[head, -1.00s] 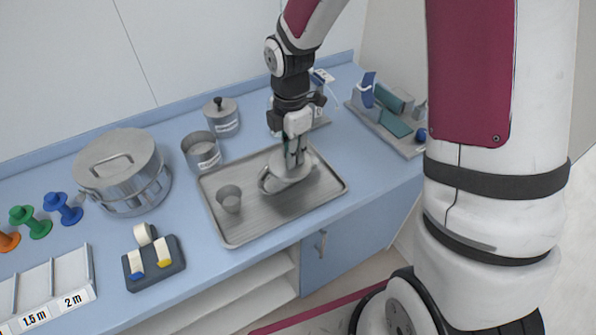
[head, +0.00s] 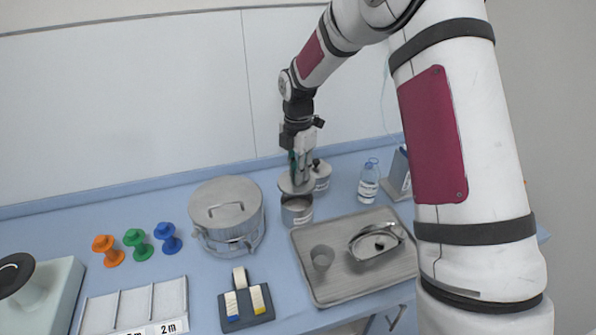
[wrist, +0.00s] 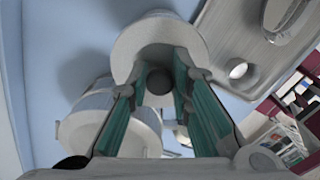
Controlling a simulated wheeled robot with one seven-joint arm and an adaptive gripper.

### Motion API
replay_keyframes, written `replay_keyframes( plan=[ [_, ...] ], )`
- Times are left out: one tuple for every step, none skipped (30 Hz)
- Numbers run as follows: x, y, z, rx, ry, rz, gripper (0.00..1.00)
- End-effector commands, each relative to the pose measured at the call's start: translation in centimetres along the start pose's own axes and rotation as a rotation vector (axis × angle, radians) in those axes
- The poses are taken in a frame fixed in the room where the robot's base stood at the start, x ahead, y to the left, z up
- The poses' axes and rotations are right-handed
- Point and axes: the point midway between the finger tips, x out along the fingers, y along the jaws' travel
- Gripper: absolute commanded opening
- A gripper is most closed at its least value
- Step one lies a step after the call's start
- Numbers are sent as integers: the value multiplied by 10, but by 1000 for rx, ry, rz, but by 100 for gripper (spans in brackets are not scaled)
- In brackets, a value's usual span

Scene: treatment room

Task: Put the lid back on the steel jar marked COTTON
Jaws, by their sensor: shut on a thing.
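My gripper (head: 299,172) is shut on the dark knob (wrist: 158,82) of a round steel lid (head: 293,187). The lid hangs roughly level over the open steel jar (head: 297,213), with a small gap where the jar's dark mouth shows. The jar has a pale label, too small to read here. In the wrist view, the lid's pale disc (wrist: 150,38) shows beyond my teal fingers. The lid hides whatever is directly under it.
A lidded steel jar (head: 322,178) stands close behind, a large steel drum (head: 226,211) to the left. A bottle (head: 368,182) stands to the right.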

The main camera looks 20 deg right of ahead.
Motion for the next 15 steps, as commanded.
replay_keyframes(
  plan=[
    [5, 0, 0, 0, 1, -2, 0],
    [8, 0, 0, 0, 1, -2, 0],
    [12, 0, 0, 0, 1, -2, 0],
    [14, 0, 0, 0, 1, -2, 0],
    [17, 0, 0, 0, 1, -2, 0],
    [21, 0, 0, 0, 1, -2, 0],
    [23, 0, 0, 0, 0, -1, 0],
    [26, 0, 0, 0, 0, -1, 0],
    [30, 0, 0, 0, 0, -1, 0],
    [32, 0, 0, 0, 1, -2, 0],
    [35, 0, 0, 0, 1, -2, 0],
    [38, 0, 0, 1, 1, -2, 0],
    [41, 0, 0, 1, 1, -1, 0],
    [43, 0, 0, 1, 1, -1, 0],
    [45, 0, 0, 1, 1, -1, 0]
  ],
)
